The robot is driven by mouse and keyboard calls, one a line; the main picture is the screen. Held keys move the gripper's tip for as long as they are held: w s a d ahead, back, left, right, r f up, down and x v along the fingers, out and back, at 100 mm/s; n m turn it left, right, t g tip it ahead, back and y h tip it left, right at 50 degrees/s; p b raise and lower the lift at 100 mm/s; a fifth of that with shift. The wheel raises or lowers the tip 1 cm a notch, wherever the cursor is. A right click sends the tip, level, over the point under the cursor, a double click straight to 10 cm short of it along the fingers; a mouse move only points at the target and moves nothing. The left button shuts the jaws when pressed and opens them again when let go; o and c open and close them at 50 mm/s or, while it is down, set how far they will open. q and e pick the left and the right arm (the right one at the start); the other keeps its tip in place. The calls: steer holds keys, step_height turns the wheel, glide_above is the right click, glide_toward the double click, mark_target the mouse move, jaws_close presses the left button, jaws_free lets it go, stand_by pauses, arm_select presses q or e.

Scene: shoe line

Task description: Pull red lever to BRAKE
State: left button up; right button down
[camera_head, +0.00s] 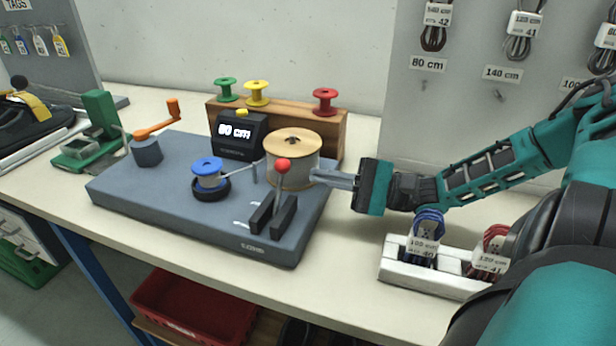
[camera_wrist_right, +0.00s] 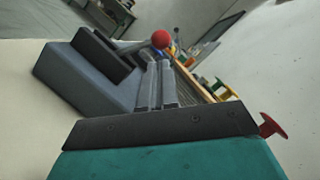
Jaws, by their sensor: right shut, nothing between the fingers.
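The red-knobbed lever (camera_head: 283,165) rises from between two dark blocks (camera_head: 272,215) at the front right of the grey winding machine (camera_head: 210,222). Its red ball also shows in the right wrist view (camera_wrist_right: 161,39), just beyond the fingertips. My right gripper (camera_head: 316,176) is shut and empty. It comes in from the right, with its fingertips just right of the lever and in front of the wooden drum (camera_head: 292,147). In the wrist view its fingers (camera_wrist_right: 158,68) lie together. I cannot tell whether they touch the lever. My left gripper is not in view.
A display reading 80 cm (camera_head: 236,134) stands behind a blue spool (camera_head: 208,170). An orange crank (camera_head: 157,124) is at the machine's left. A white rack (camera_head: 395,264) with lace bundles stands below my right forearm. Green, yellow and red spools (camera_head: 325,100) sit on a wooden block behind.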

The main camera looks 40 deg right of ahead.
mark_target(279, 189)
steer(key=shift+x, duration=1.2)
steer(key=shift+w+a+b, duration=0.2)
steer(key=shift+a+b, duration=0.05)
steer(key=shift+b, duration=0.05)
steer(key=shift+w+a+r, duration=0.1)
steer(key=shift+w, duration=0.05)
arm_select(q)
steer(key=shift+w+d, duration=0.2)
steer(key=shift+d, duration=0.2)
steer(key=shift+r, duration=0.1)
